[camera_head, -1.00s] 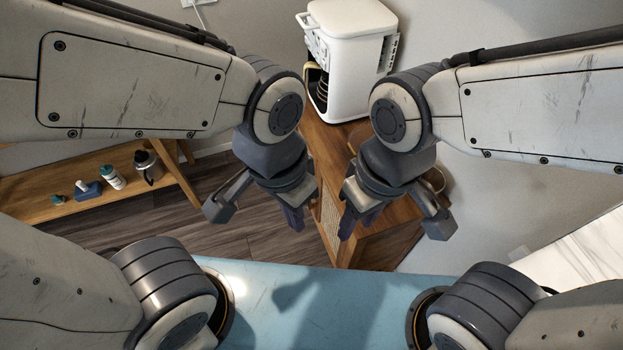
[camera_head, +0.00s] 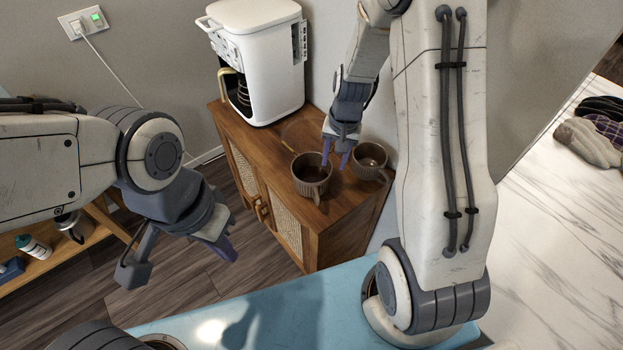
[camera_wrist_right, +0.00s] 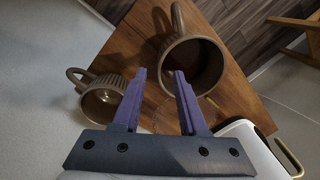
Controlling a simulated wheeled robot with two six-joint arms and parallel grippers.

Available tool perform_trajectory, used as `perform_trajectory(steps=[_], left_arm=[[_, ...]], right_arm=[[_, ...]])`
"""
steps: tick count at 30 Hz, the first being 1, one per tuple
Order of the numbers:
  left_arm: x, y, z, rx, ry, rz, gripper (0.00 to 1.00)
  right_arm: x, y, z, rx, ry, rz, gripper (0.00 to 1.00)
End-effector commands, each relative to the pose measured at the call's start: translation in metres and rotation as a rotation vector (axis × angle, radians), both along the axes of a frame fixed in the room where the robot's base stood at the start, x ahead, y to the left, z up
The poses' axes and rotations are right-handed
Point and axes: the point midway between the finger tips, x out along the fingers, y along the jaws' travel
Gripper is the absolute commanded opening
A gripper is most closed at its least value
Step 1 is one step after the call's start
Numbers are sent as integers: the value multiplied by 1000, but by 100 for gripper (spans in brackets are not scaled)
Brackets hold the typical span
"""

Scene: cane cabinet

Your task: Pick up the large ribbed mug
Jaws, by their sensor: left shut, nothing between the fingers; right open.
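The large ribbed mug (camera_head: 311,186) is brown and stands upright on the wooden cabinet top, handle toward the front. In the right wrist view the large mug (camera_wrist_right: 200,80) is at upper centre. My right gripper (camera_head: 336,161) is open, pointing down at the mug's right rim. One finger overlaps the mug's opening and the other is outside, toward the smaller mug; contact cannot be told. In the wrist view the gripper (camera_wrist_right: 159,74) has the rim between its fingertips. My left gripper (camera_head: 230,254) is shut and empty, away from the cabinet at left.
A smaller ribbed mug (camera_head: 368,167) stands close on the right; it also shows in the wrist view (camera_wrist_right: 103,105). A white coffee machine (camera_head: 262,75) stands on the cabinet (camera_head: 335,220) behind. A wall lies behind the mugs. A low shelf with bottles is at far left.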

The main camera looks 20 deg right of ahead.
Motion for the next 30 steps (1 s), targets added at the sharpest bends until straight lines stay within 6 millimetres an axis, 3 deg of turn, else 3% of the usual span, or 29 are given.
perform_trajectory(steps=[3, 11, 18, 28, 30], left_arm=[[0, 0, 0, 0, 0, 0, 0], [0, 0, 2, 0, 0, 0, 0], [0, 0, 3, 0, 0, 0, 0], [0, 0, 3, 0, 0, 0, 0], [0, 0, 3, 0, 0, 0, 0]], right_arm=[[0, 3, -18, 2, 5, 3, 42], [3, 5, -38, 0, 4, 4, 42], [8, 8, -73, 1, 5, 5, 42], [10, 8, -80, -1, 1, 6, 42], [9, 8, -79, -1, 1, 6, 15]])
